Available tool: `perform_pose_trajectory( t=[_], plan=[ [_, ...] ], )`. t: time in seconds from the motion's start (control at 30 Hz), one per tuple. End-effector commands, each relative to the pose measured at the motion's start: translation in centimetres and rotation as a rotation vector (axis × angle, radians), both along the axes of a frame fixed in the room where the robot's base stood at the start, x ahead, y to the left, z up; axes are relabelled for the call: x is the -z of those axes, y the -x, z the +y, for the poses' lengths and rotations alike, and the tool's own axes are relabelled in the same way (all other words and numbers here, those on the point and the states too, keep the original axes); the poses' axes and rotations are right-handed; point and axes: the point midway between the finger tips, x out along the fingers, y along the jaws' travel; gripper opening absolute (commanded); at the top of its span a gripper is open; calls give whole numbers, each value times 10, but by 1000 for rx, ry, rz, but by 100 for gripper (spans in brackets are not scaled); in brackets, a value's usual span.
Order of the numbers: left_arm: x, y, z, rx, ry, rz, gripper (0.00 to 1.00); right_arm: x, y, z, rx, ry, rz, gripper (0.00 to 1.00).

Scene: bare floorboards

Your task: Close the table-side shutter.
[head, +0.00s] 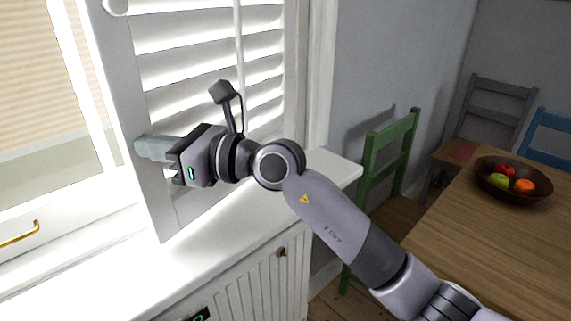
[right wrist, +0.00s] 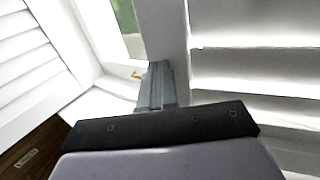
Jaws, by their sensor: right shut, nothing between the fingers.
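The table-side shutter (head: 207,60) is a white louvred panel on the right side of the window, in the head view. It stands swung out from the window at an angle. Its plain grey-white edge stile (head: 118,55) is on the left; the louvres also fill the right of the right wrist view (right wrist: 250,70). My right gripper (head: 152,148) is shut and empty, across the lower part of that stile. Its grey fingers (right wrist: 155,88) point toward the stile in the wrist view. Whether they touch it, I cannot tell. My left gripper cannot be made out.
A white sill (head: 235,232) runs below the shutter. A brass handle (head: 20,235) is on the window frame at left. A green chair (head: 390,150) stands by the wooden table (head: 490,235), which holds a fruit bowl (head: 515,190). Another louvred panel (right wrist: 28,60) shows in the wrist view.

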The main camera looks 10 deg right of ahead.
Motion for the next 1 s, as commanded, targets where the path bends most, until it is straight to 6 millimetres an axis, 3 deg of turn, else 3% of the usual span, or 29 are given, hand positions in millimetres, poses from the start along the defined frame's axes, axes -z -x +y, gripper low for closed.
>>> perform_pose_trajectory(
  t=[0.2,0.5,1.0],
  plan=[
    [3,0,0,0,0,1,43,0,-25,29,5,1,1,0],
    [6,1,0,0,0,2,43,0,-53,56,59,0,1,0],
    [6,1,0,1,-1,2,43,-2,-73,72,124,-4,-4,0]
  ],
)
